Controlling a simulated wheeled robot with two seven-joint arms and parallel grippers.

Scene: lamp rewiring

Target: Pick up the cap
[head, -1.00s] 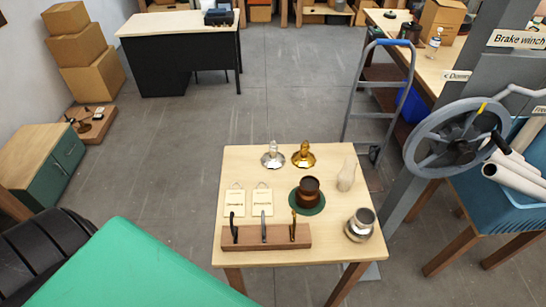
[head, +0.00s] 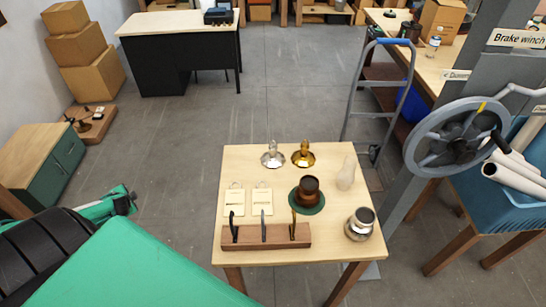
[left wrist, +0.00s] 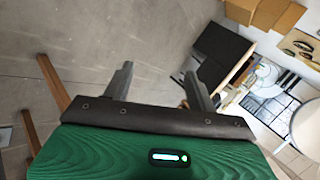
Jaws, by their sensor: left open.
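Two dome-shaped pieces with a narrow top, which look like caps, stand at the back of the small light-wood table (head: 235,170): a silver one (head: 272,155) and a gold one (head: 303,155). I cannot tell which is the task's cap. My left gripper (left wrist: 160,85) is open and empty, its two grey fingers spread above the floor in the left wrist view. In the head view the green left arm's end (head: 122,200) is left of the table, well apart from it. My right gripper is not in view.
On the table are a dark brown cup-like piece (head: 309,190) on a green round mat (head: 300,205), a pale bottle shape (head: 346,174), a silver jar-like piece (head: 360,224), two tags and a wooden rack (head: 268,238) holding tools. A handwheel (head: 455,135) stands at right.

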